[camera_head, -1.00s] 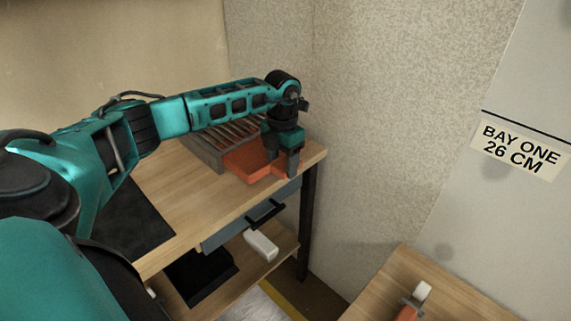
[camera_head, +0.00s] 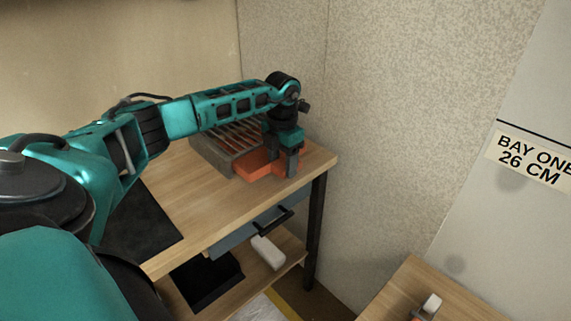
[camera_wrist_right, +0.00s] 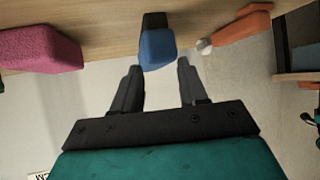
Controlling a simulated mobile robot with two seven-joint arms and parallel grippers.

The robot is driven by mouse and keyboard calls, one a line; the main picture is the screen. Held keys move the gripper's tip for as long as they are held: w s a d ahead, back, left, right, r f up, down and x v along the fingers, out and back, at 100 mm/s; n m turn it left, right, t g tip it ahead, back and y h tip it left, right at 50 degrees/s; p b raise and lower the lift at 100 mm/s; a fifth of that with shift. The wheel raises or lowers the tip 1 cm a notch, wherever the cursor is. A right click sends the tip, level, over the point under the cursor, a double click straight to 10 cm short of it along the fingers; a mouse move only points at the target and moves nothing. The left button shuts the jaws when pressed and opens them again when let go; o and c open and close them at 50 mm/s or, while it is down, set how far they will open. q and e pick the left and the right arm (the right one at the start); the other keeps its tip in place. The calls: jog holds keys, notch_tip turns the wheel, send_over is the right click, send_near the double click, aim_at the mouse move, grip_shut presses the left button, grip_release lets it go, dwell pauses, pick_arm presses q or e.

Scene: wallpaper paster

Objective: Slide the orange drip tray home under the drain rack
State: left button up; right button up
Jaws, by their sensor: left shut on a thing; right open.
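The orange drip tray (camera_head: 253,169) sits on the wooden bench top, partly under the grey drain rack (camera_head: 212,157), with its near right part sticking out. The rack's slats show behind my left arm. My left gripper (camera_head: 291,165) points down at the tray's right end and is shut on it; the exact contact is partly hidden by the fingers. My right gripper (camera_wrist_right: 159,85) shows in the right wrist view, open and empty, with a blue block-like thing (camera_wrist_right: 157,48) beyond its fingertips.
The bench (camera_head: 215,213) has a drawer with a dark handle (camera_head: 272,222) below its top. A white block (camera_head: 268,252) and a black tray (camera_head: 207,280) are on the lower shelf. A pink block (camera_wrist_right: 40,48) and an orange thing (camera_wrist_right: 242,25) show in the right wrist view.

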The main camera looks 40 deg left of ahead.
pick_arm(q)
jog(key=shift+w+a, duration=0.1)
jog(key=shift+a, duration=1.05)
pick_arm(e)
jog(key=shift+f, duration=0.35)
jog(key=shift+d, duration=0.1)
pick_arm(q)
jog(key=shift+f, duration=0.35)
jog(key=o, duration=1.4)
jog(key=shift+b, duration=0.3)
jog(key=shift+r, duration=0.8)
notch_tip(320, 180, up, 11)
jog(key=p, duration=0.2)
jog(key=shift+r, duration=0.2)
pick_arm(e)
jog(key=r, duration=0.3)
jog(key=shift+w+a, duration=0.2)
jog(key=shift+a, duration=0.1)
